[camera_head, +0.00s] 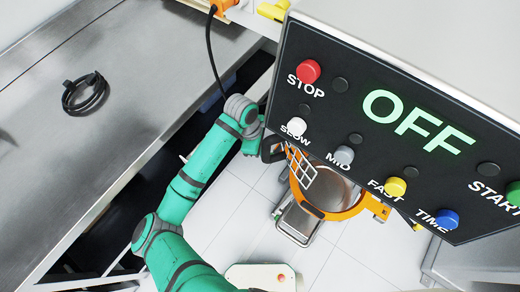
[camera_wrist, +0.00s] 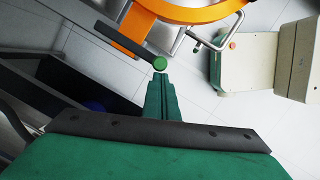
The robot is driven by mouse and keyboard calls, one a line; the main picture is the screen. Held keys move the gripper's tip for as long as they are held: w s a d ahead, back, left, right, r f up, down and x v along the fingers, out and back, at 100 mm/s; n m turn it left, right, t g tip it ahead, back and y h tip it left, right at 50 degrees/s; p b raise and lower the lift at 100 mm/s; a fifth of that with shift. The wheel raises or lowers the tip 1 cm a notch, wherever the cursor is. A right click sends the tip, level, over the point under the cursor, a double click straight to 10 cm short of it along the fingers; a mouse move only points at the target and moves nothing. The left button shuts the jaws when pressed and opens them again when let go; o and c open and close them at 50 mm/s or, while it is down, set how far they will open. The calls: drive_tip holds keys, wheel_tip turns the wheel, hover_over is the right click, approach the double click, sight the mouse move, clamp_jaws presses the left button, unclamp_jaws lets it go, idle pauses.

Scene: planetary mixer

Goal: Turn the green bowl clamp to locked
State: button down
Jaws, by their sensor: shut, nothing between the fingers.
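The green bowl clamp shows in the wrist view as a dark bar with a round green knob (camera_wrist: 160,63) at its end. The bar runs from the knob up and left, beside the mixer's orange bowl holder (camera_wrist: 190,12). My gripper (camera_wrist: 160,80) is shut and empty, with its fingertips right at the near side of the knob. I cannot tell whether they touch it. In the head view the orange bowl holder (camera_head: 334,213) surrounds the metal bowl (camera_head: 330,188). There my arm and the panel hide the clamp, and I cannot make out my fingers.
The mixer's control panel (camera_head: 400,120) reads OFF and overhangs the bowl at the right. A pale box with a red button (camera_head: 262,277) is on the tiled floor, which is otherwise mostly clear.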

drive_tip(key=shift+d, duration=0.2)
idle(0.3)
drive_tip(key=shift+r, duration=0.1)
drive_tip(key=v, duration=1)
drive_tip(key=shift+w+a, duration=0.1)
drive_tip(key=shift+a, duration=0.05)
